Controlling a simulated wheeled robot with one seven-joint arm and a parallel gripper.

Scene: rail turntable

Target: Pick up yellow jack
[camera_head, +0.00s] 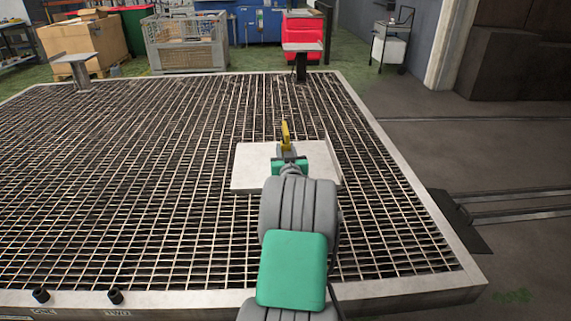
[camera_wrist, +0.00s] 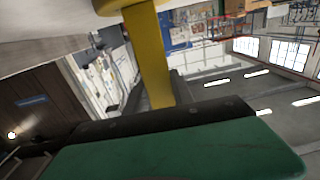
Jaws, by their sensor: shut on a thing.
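The yellow jack (camera_head: 286,133) stands up beyond my gripper (camera_head: 287,158) in the head view, over the pale plate. In the wrist view the yellow jack (camera_wrist: 150,60) rises from the dark finger edge toward the top of the picture. My gripper, green with dark finger pads, shows along the bottom of the wrist view (camera_wrist: 165,125) and is shut on the jack. My grey and green arm hides the lower part of the grip in the head view. I cannot tell whether the jack touches the plate.
The pale plate (camera_head: 250,175) lies on a large metal grating (camera_head: 130,170) with a light frame. Two small stands, at back left (camera_head: 76,70) and back centre (camera_head: 302,60), rise at the grating's far side. A wire crate (camera_head: 186,45) and red bin (camera_head: 303,27) stand behind.

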